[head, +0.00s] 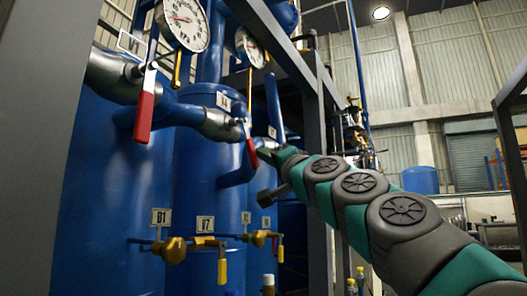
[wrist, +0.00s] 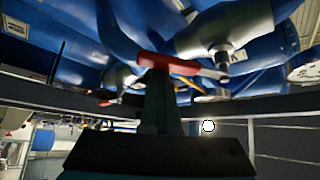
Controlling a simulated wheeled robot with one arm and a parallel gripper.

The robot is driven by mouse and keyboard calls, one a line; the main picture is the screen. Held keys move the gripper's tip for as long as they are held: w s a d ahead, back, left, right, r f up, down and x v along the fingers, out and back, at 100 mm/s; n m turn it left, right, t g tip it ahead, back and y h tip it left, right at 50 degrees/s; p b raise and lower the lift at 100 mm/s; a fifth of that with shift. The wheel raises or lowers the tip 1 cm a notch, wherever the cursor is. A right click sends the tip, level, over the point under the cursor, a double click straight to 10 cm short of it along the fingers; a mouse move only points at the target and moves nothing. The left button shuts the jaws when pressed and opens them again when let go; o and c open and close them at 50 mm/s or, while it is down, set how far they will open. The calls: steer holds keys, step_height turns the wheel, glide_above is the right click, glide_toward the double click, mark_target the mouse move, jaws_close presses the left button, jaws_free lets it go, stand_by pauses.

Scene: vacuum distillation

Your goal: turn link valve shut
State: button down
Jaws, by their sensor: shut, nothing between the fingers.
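A valve with a red lever handle (head: 250,146) sits on a grey-ended pipe in the middle of the head view; the lever hangs down, slightly tilted. My gripper (head: 266,153) is at the end of the arm, just right of this lever. In the wrist view my gripper (wrist: 160,77) is shut, with its fingertips at the red lever (wrist: 168,64), which crosses just beyond them. They look very close, but I cannot tell whether they touch. A nearer valve has a larger red lever (head: 145,106) hanging down at the left. No tag clearly names the link valve.
Blue tanks (head: 195,178) stand behind the valves. Pressure gauges (head: 186,22) are above. Brass valves with yellow handles (head: 222,266) sit lower down. A grey frame post (head: 317,190) stands close behind my arm. Open hall lies to the right.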

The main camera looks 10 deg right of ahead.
steer(key=shift+s+a+f+m+g+h+p, duration=0.3)
steer(key=shift+s+a+f+m+h+p, duration=0.3)
steer(key=shift+m, duration=0.3)
steer(key=shift+s+a+f, duration=0.25)
steer(key=shift+s+a, duration=0.45)
steer(key=shift+s, duration=0.3)
steer(key=b, duration=0.1)
glide_toward(255, 159)
steer(key=r, duration=0.1)
steer(key=s+d+r, duration=0.1)
steer(key=r, duration=0.1)
steer(key=shift+s+d, duration=0.2)
steer(key=shift+s, duration=0.05)
stand_by(0.5)
steer(key=shift+f, duration=0.1)
